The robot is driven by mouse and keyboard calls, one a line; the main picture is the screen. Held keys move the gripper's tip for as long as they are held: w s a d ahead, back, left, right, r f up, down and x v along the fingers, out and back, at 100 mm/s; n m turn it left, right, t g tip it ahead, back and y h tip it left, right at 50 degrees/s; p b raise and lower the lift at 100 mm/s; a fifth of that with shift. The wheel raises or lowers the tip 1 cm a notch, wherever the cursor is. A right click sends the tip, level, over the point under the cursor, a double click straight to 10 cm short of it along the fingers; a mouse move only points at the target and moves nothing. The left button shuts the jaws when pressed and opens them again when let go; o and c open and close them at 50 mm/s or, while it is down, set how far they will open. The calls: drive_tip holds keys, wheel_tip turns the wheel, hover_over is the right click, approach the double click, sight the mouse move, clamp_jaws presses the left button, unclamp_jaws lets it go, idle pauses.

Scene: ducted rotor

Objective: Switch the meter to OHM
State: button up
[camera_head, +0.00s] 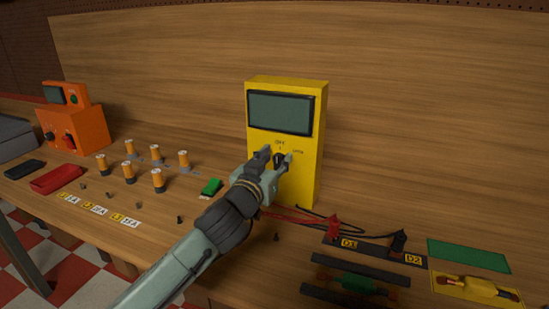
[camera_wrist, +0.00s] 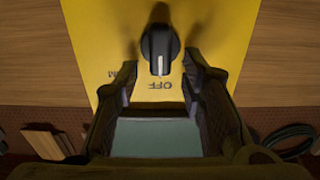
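The yellow meter (camera_head: 312,150) stands upright at the back of the bench, with a blank grey screen (camera_head: 280,113) on its upper front. Its black dial knob (camera_wrist: 160,50) shows in the wrist view, its white line pointing at the OFF label (camera_wrist: 153,84). The OHM label (camera_head: 298,152) is right of OFF in the head view; in the upside-down wrist view a finger partly covers it. My gripper (camera_head: 276,157) is open in front of the dial. In the wrist view its fingertips (camera_wrist: 160,66) are on either side of the knob, apart from it.
Red and black probe leads (camera_head: 335,227) lie right of the meter, near the D1 and D2 labels. A green pad (camera_head: 468,256) and a yellow pad (camera_head: 450,287) lie further right. Orange cylinders (camera_head: 157,180) and an orange device (camera_head: 75,128) stand left.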

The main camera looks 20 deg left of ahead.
clamp_jaws()
idle(0.3)
drive_tip(key=shift+b, duration=0.3)
drive_tip(key=m+b, duration=0.2)
drive_tip(key=m, duration=0.1)
drive_tip(key=d+m+b, duration=0.1)
drive_tip(key=shift+f+m+b, duration=0.3)
drive_tip(key=shift+b, duration=0.05)
drive_tip(key=m+b, duration=0.1)
drive_tip(key=m, duration=0.1)
drive_tip(key=m+b, duration=0.1)
drive_tip(key=m, duration=0.1)
drive_tip(key=m+b, duration=0.1)
drive_tip(key=m, duration=0.1)
drive_tip(key=shift+d+f+b, duration=0.2)
drive_tip(key=shift+d+b, duration=0.15)
drive_tip(key=shift+b, duration=0.05)
drive_tip(key=shift+m, duration=0.3)
unclamp_jaws()
